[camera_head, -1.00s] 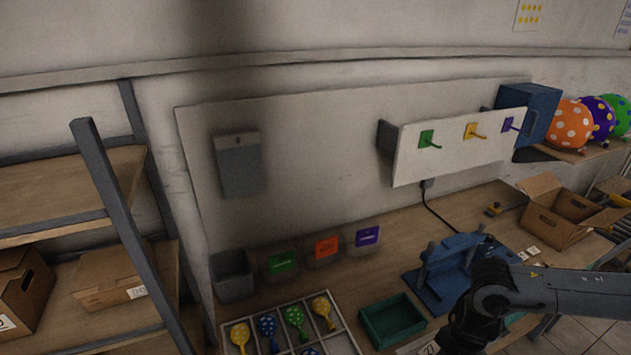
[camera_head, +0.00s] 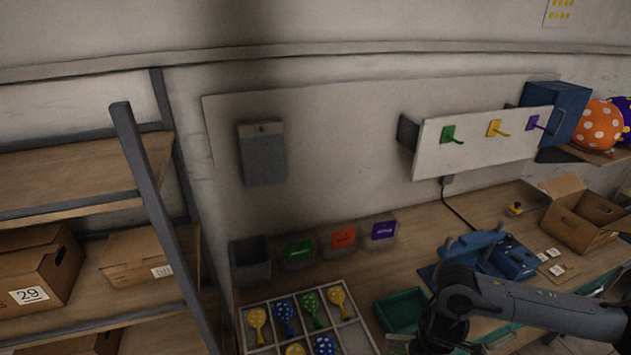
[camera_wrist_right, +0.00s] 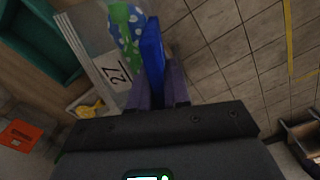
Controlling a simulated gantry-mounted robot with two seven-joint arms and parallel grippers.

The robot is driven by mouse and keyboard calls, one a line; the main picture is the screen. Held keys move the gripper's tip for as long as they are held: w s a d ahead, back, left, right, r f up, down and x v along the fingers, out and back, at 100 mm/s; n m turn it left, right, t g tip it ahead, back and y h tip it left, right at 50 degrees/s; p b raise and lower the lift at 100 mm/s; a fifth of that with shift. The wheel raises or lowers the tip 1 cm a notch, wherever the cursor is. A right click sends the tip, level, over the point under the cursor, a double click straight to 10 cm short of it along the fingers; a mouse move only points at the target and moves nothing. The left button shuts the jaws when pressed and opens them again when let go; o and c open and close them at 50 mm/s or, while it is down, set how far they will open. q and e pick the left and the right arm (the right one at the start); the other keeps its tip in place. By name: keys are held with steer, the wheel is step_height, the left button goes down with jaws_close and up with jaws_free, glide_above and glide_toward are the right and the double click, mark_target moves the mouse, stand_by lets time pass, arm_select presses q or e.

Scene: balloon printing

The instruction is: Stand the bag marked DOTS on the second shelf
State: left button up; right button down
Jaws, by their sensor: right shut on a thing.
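My right gripper (camera_wrist_right: 160,92) is shut on a blue flat piece (camera_wrist_right: 152,50), which seems to be the edge of a clear bag with green and blue dotted balloons (camera_wrist_right: 125,30) showing beside it. No DOTS marking is readable. A white card reading 27 (camera_wrist_right: 116,75) lies against it. In the head view the right gripper (camera_head: 436,335) is dark and low over the bench, and the bag is mostly hidden. The shelf rack at the left has a bare upper board (camera_head: 75,180) and a lower board (camera_head: 110,295) with boxes. My left gripper is not in view.
A box marked 29 (camera_head: 38,270) and a smaller box (camera_head: 138,258) occupy the lower board. A slanted grey post (camera_head: 155,205) fronts the rack. A balloon tray (camera_head: 275,345), green tray (camera_head: 400,312), blue fixture (camera_head: 488,256) and open carton (camera_head: 585,218) are on the bench.

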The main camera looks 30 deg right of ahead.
steer(key=w+a+m, duration=0.6)
steer(key=w+a, duration=0.7)
steer(key=w+a+r+m, duration=0.4)
steer(key=w+a+r, duration=0.1)
steer(key=w+a, duration=0.25)
steer(key=s+r+p, duration=0.8)
steer(key=r+p, duration=0.3)
steer(key=p, duration=0.3)
steer(key=shift+s+p, duration=0.15)
steer(key=shift+p, duration=0.2)
steer(key=shift+d+r, duration=0.1)
steer(key=shift+d, duration=0.05)
